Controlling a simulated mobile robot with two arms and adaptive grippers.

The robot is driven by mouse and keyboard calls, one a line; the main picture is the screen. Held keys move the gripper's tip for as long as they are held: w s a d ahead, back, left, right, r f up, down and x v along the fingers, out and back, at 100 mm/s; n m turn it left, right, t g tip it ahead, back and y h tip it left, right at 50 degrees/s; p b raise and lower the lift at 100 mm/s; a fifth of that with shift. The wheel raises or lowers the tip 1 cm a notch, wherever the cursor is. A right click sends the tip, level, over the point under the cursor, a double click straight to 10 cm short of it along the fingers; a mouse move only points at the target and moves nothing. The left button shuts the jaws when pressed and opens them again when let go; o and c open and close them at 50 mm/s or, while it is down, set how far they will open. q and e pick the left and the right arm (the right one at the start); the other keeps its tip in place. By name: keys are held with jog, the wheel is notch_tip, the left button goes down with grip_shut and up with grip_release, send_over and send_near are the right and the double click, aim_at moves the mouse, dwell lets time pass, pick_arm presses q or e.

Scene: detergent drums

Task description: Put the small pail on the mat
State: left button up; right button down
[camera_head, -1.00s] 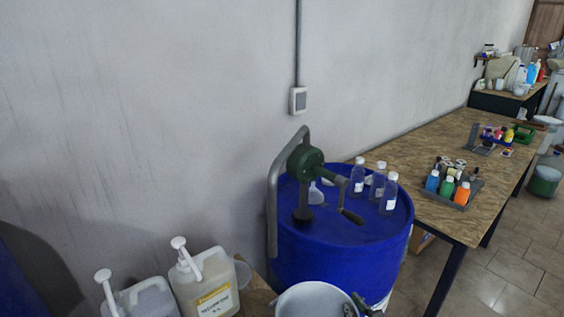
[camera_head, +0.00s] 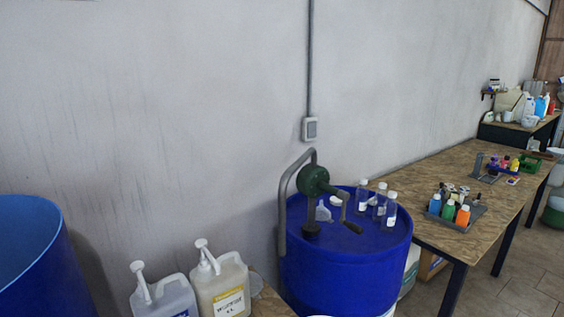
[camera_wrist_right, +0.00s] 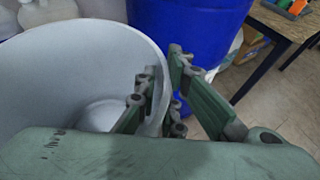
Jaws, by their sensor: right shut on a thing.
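A pale grey-white pail (camera_wrist_right: 75,85) fills the left of the right wrist view, open at the top, its inside and bottom showing. My right gripper (camera_wrist_right: 163,82) is shut on the pail's right rim, one finger inside the wall and one outside. In the head view only a thin pale sliver shows at the bottom edge, probably the pail's rim. My left gripper is in neither view. I see no mat in either view.
A blue drum (camera_head: 345,265) with a green hand pump (camera_head: 314,181) and several clear bottles stands by the wall. White pump jugs (camera_head: 222,285) are at the lower left, another blue drum (camera_head: 40,270) at far left. A long wooden table (camera_head: 450,225) holds small bottles; floor (camera_head: 510,275) is clear at right.

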notch_tip(320, 180, up, 10)
jog(key=s+a+m+g+h, duration=0.1)
jog(key=s+a+m+h, duration=0.2)
jog(key=m+h, duration=0.25)
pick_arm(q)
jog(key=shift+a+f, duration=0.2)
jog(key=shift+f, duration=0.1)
pick_arm(e)
jog(key=s+d+r+m+g+h, duration=0.3)
jog(key=s+m+g+h, duration=0.1)
jog(key=s, duration=0.5)
jog(key=shift+r+m+h, duration=0.4)
jog(key=shift+m+h, duration=0.25)
jog(key=shift+h, duration=0.1)
